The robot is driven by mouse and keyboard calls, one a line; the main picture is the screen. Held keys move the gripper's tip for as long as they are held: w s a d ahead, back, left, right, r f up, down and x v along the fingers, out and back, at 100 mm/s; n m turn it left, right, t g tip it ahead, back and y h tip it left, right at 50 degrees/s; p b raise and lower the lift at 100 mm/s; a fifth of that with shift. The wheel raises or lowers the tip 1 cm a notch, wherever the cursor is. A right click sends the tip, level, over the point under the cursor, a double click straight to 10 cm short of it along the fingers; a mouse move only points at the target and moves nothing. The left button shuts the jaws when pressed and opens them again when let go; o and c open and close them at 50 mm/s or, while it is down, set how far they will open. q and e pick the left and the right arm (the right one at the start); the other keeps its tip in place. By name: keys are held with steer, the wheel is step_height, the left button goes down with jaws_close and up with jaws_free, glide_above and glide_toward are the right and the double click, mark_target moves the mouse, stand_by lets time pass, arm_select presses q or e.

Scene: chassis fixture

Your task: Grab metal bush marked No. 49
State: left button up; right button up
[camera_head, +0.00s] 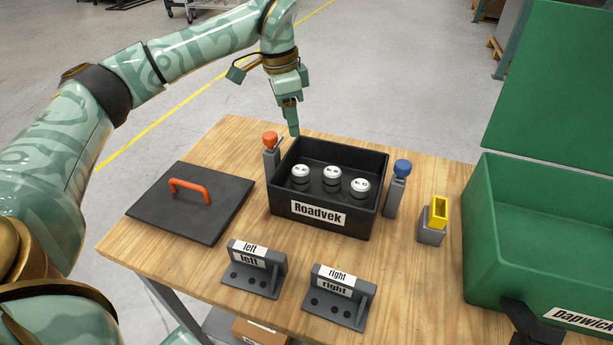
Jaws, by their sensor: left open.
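Three round metal bushes with white tops sit in a row inside the black open box labelled "Roadvek" (285,207): a left bush (300,175), a middle bush (332,176) and a right bush (360,188). Each top carries a small marking, too small for me to read, so I cannot tell which is No. 49. My left gripper (294,130) points down above the back left corner of the box, apart from the bushes. It is open and holds nothing. My right gripper is not in view.
A black lid (190,220) with an orange handle lies left of the box. An orange-topped tool (270,150), a blue-topped tool (397,185) and a yellow-topped block (436,220) stand nearby. Holders labelled left (252,275) and right (335,305) stand in front. A green case (530,255) stands open at right.

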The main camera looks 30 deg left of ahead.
arm_select(q)
steer(key=b, duration=0.3)
glide_toward(300, 169)
steer(key=f, duration=0.5)
steer(key=shift+w+d+f, duration=0.15)
steer(key=shift+w+d, duration=0.05)
steer(key=shift+w, duration=0.15)
steer(key=f, duration=0.2)
steer(key=f+b, duration=0.2)
steer(key=f, duration=0.1)
steer(key=shift+w+d+f, duration=0.1)
steer(key=shift+d+f, duration=0.2)
steer(key=shift+d, duration=0.05)
steer(key=shift+r, duration=0.15)
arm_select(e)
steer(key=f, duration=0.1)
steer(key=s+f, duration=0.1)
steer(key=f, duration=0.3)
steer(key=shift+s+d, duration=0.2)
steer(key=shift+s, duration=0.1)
arm_select(q)
steer(key=c, duration=0.9)
